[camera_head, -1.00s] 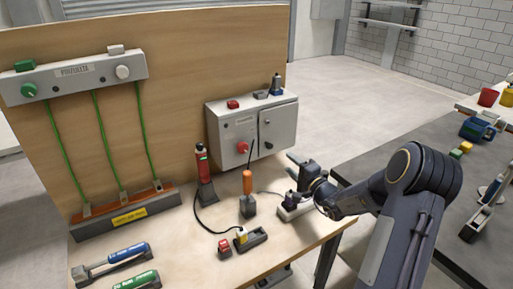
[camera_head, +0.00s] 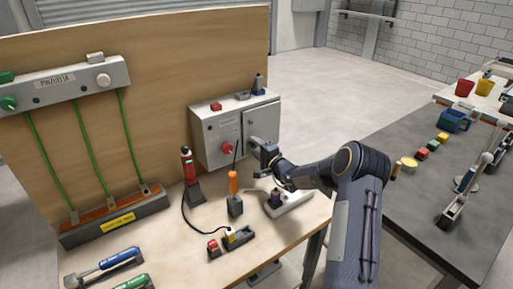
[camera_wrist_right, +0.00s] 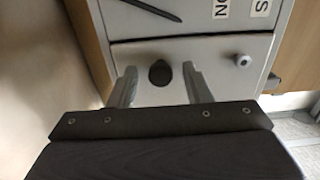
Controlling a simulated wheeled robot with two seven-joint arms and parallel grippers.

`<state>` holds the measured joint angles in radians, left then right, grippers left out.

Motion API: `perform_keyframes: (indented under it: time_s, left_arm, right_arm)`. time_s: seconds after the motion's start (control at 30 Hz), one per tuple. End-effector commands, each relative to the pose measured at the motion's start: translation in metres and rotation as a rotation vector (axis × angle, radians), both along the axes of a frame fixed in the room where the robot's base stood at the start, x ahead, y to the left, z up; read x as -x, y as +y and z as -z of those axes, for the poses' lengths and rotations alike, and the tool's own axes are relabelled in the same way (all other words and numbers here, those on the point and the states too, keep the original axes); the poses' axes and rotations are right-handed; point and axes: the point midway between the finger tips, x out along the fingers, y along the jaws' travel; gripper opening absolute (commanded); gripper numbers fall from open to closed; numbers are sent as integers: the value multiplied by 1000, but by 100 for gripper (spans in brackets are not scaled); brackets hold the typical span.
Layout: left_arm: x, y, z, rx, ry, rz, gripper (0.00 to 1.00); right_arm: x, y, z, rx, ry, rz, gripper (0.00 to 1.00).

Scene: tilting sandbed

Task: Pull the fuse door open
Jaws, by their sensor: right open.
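The fuse door (camera_head: 264,118) is the grey right-hand front panel of the grey box (camera_head: 208,130) on the wooden board. It looks shut. In the right wrist view the door (camera_wrist_right: 225,52) fills the upper middle, with a round black knob (camera_wrist_right: 160,73) on it. My right gripper (camera_head: 254,146) is in front of the door's lower part in the head view and hides some of it. In the right wrist view my right gripper (camera_wrist_right: 158,82) is open, with one finger on each side of the knob; contact is not visible. My left gripper is not in view.
A red knob (camera_head: 226,149) is on the box's left part. An orange-handled screwdriver (camera_head: 233,183) and a red tool (camera_head: 188,165) stand upright on the bench below. The grey table (camera_head: 400,205) is at the right.

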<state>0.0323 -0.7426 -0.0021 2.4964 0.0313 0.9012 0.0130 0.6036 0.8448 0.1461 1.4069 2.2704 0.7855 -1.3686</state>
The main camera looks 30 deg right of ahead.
Motion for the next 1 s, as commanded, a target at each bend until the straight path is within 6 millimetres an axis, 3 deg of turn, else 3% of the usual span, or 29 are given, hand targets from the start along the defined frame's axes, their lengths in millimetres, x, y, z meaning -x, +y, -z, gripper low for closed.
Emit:
perform_keyframes:
  time_s: [0.1, 0.43, 0.67, 1.0]
  left_arm:
    - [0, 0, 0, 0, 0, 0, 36]
    - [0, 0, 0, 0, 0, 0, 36]
    - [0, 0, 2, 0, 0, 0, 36]
    - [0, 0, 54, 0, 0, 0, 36]
  right_arm:
    - [0, 0, 0, 0, 0, 0, 43]
    - [0, 0, 0, 0, 0, 0, 0]
    - [1, -1, 1, 1, -1, -3, 0]
    - [22, -15, 4, 7, -18, -164, 0]
